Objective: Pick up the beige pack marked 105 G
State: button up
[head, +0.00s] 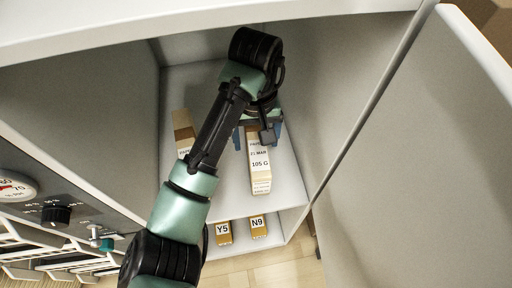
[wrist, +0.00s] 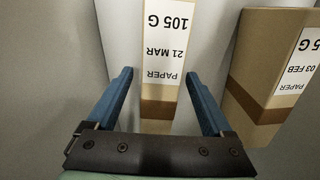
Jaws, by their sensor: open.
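The beige pack marked 105 G (head: 260,174) stands on a white shelf inside an open cabinet in the head view. In the wrist view the pack (wrist: 163,95) has a white label reading PAPER, 21 MAR, 105 G and a brown band. My gripper (wrist: 163,74) is open, with one blue finger on each side of the pack and a gap between each finger and the pack. In the head view my gripper (head: 260,134) is at the pack's far end, and my wrist hides part of it.
A second pack (wrist: 270,75), marked 5 G and 03 FEB, stands close by on the right in the wrist view; my arm partly hides it (head: 182,128) in the head view. Labels Y5 (head: 222,229) and N9 (head: 259,222) show below the shelf. An open door (head: 410,170) stands at right.

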notch_tip(320, 180, down, 2)
jog(key=shift+f, duration=0.2)
grip_shut()
dwell(0.4)
jog(key=shift+r, duration=0.1)
